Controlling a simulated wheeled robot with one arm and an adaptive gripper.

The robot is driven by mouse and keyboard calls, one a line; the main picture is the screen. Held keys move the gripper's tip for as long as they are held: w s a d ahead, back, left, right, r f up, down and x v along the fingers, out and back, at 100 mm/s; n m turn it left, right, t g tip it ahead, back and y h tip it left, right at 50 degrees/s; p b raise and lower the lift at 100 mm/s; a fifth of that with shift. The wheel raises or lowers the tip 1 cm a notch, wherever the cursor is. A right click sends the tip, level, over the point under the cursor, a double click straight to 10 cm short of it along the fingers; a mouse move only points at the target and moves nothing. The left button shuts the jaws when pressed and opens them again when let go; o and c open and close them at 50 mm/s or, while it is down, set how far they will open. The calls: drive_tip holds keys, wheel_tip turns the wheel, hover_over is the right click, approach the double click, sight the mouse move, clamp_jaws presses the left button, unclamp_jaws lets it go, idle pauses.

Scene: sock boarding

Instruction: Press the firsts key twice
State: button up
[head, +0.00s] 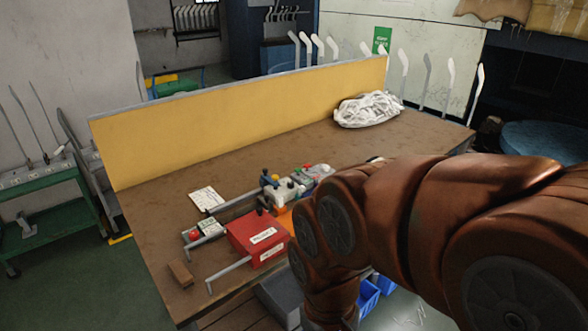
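I cannot make out a key marked "firsts" in the head view. A small pale box with a dark green panel (207,227) and a red round button (193,236) sits on the brown workbench (150,215), left of a red box (258,232) with white labels too small to read. Behind the red box stands a cluster of small fittings (285,190) with blue, black, yellow and red knobs. My copper-coloured arm comes in from the right and bends down at the bench's front edge. It hides part of the bench. My gripper is not in view.
A yellow panel (240,110) runs along the back of the bench. A white heap of socks (368,109) lies at the far right. A brown block (181,273), a paper card (206,198) and grey bars (228,268) lie near the boxes.

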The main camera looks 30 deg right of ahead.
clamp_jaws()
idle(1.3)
